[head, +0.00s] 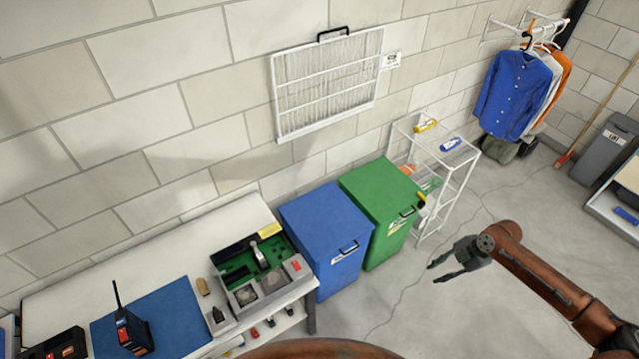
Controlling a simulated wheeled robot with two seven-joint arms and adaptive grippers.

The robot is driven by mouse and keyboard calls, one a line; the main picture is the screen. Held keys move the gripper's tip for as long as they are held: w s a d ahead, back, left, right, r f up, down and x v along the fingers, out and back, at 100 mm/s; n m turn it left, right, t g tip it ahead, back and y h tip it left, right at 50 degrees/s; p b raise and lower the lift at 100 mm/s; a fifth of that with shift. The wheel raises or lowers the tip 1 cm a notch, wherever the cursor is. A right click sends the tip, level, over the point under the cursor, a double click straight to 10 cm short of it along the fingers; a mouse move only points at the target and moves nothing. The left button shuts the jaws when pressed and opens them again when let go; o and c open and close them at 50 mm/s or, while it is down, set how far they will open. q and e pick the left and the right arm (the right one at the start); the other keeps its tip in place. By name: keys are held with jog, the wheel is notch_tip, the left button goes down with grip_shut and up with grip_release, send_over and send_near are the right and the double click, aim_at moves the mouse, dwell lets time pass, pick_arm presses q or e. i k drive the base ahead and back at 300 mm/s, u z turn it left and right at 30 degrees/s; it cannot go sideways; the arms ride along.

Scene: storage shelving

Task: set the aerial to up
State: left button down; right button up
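A dark handheld radio (133,330) with orange-red marks stands on a blue mat (178,313) on the white bench at the lower left. Its thin black aerial (118,296) points up from the radio's left side with a slight lean. My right gripper (434,272) is open and empty over the bare floor, far to the right of the radio. My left gripper is not in view.
The bench (70,282) also bears a device with a green interior (240,265) and a dark unit (62,345). A blue bin (315,220), green bin (380,190) and white rack (452,185) stand right of it. Floor around my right gripper is clear.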

aim_at(114, 284)
jog(key=i, duration=0.25)
jog(key=u, duration=1.1)
jog(key=i, duration=0.8)
jog(key=u, duration=2.45)
